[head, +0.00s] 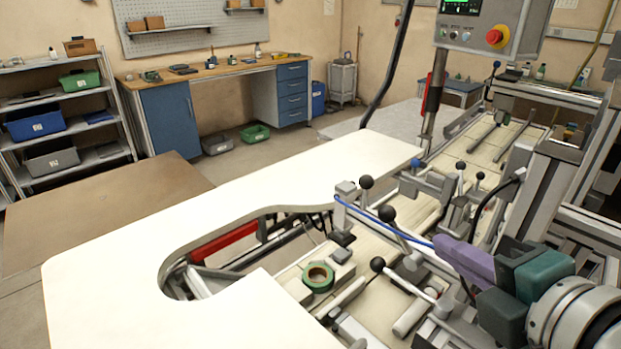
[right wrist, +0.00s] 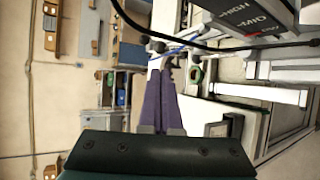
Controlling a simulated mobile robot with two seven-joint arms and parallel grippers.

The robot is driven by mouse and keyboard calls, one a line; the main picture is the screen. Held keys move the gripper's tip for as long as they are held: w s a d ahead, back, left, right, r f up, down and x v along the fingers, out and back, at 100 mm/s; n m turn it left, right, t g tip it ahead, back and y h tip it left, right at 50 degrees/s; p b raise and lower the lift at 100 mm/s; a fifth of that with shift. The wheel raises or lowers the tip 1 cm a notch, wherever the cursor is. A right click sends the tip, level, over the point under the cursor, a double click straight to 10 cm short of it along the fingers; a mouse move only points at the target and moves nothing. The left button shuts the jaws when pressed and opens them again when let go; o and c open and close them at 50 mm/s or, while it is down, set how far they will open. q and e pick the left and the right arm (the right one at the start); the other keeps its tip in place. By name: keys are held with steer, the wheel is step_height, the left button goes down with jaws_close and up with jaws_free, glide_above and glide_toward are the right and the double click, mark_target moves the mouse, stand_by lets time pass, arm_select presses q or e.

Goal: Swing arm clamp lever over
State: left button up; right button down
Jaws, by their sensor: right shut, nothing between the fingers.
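My right gripper (head: 438,242) comes in from the right with purple fingers; they lie close together and empty in the right wrist view (right wrist: 160,70). Several lever rods with black ball knobs stand on the machine. One knob (head: 387,213) is left of and above my fingertips, another (head: 377,264) is lower left, and a third (head: 367,182) is further back. I cannot tell which is the clamp lever, nor whether the fingers touch a rod. A green tape reel (head: 318,276) lies flat on the machine bed; its edge shows in the right wrist view (right wrist: 196,74). My left gripper is out of view.
A thin blue hose (head: 365,214) runs to beside my right fingers. A control box with a red stop button (head: 494,37) hangs above. A white tabletop (head: 200,230) at left is bare. Metal frames and rods crowd the right side.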

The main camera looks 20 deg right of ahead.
mark_target(391, 216)
steer(key=x, duration=1.1)
steer(key=shift+w+f, duration=0.1)
steer(key=shift+w, duration=0.2)
